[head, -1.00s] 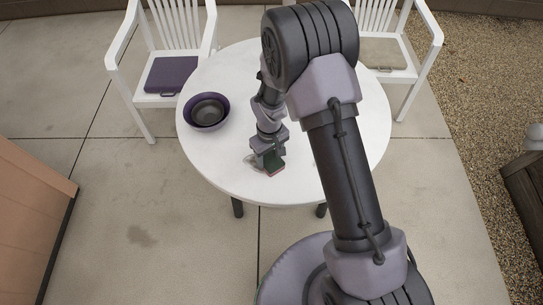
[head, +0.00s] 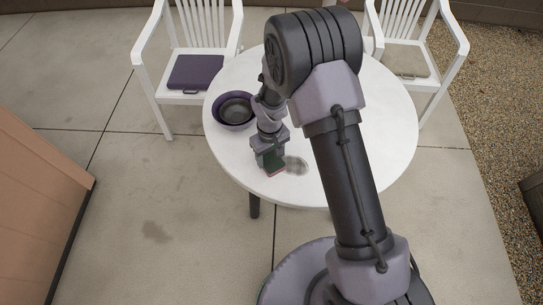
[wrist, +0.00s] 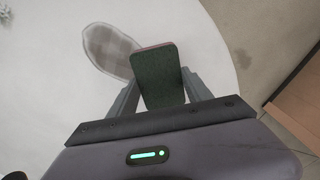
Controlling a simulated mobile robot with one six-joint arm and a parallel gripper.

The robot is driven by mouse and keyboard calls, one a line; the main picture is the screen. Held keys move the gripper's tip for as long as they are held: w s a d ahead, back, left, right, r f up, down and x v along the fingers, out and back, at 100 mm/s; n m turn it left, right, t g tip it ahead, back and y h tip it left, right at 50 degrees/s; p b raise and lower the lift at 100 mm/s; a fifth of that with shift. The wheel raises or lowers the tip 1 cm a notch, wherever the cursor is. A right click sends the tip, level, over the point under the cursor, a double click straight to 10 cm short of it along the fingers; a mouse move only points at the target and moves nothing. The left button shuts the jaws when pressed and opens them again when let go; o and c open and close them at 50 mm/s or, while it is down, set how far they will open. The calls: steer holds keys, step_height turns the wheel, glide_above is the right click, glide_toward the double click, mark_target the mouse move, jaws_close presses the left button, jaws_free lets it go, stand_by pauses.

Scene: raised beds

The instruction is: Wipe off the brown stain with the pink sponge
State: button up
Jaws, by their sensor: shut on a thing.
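My gripper (head: 268,157) is low over the near part of the round white table (head: 360,160). It is shut on the sponge (head: 274,170), which shows a dark green face and a thin pink edge. In the wrist view the sponge (wrist: 162,78) stands between the two grey fingers. The stain (head: 297,165) is a faint grey-brown smear on the tabletop, just right of the sponge. In the wrist view the stain (wrist: 110,50) is a pale, rounded patch left of the sponge, reaching close to its edge. Whether the sponge touches the tabletop is hard to tell.
A dark purple bowl (head: 234,110) stands on the table, left of and behind my gripper. White chairs stand behind the table, one with a purple cushion (head: 195,72). An orange-brown wooden side (head: 40,190) is at the left. The table's right part looks clear.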

steer(key=r+p, duration=0.2)
steer(key=r, duration=0.1)
steer(key=r+p, duration=0.1)
steer(key=r, duration=0.1)
steer(key=shift+a+r, duration=0.15)
steer(key=shift+a, duration=0.1)
steer(key=shift+r+p, duration=1.05)
steer(key=shift+r, duration=0.45)
